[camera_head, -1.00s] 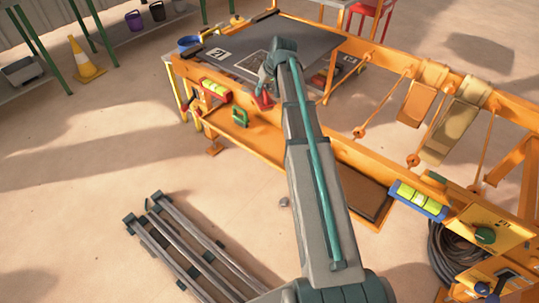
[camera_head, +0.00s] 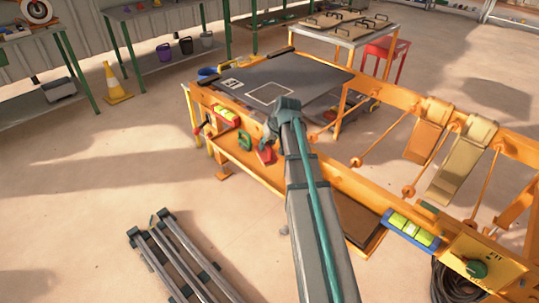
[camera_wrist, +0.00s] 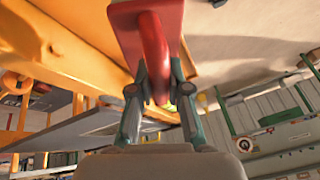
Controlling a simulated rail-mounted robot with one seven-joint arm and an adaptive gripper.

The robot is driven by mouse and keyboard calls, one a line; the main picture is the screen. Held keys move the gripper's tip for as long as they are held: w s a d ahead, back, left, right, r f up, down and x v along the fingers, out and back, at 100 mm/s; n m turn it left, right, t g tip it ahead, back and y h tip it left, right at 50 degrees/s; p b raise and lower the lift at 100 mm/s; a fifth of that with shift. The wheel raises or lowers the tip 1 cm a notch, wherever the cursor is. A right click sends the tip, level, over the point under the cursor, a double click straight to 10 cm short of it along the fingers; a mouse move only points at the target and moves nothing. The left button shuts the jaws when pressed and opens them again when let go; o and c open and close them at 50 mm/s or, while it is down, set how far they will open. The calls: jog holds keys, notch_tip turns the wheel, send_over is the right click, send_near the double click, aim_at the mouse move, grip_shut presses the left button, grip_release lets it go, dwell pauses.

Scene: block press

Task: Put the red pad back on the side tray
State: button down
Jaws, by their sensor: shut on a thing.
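The red pad (camera_head: 265,154) is in my gripper (camera_head: 269,140), in front of the orange press beam. In the head view it appears over or close to the long orange side tray (camera_head: 238,153); I cannot tell whether it touches. In the wrist view, my gripper's fingers (camera_wrist: 148,88) are shut on the pad's red handle, and its flat red plate (camera_wrist: 128,28) is beyond them. My arm hides part of the tray. A brown panel (camera_head: 357,220) lies at the tray's right end.
A red-and-yellow block (camera_head: 227,115) is on the beam. The dark press table (camera_head: 300,75) lies behind, with an outlined square. Metal rails (camera_head: 185,262) lie on the floor at left.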

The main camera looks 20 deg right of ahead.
jog(key=shift+w+d+f, duration=0.7)
jog(key=shift+w+f, duration=0.25)
jog(key=shift+f, duration=0.7)
jog(key=shift+w+d+f, duration=0.75)
jog(key=shift+w+f, duration=0.25)
jog(key=shift+f, duration=0.65)
jog(key=shift+w+d+f, duration=0.7)
jog(key=shift+w+f, duration=0.25)
jog(key=shift+f, duration=0.7)
jog(key=shift+f, duration=0.1)
jog(key=shift+f, duration=0.1)
jog(key=c, duration=1.1)
grip_release()
jog(key=v, duration=1.2)
jog(key=shift+r, duration=0.2)
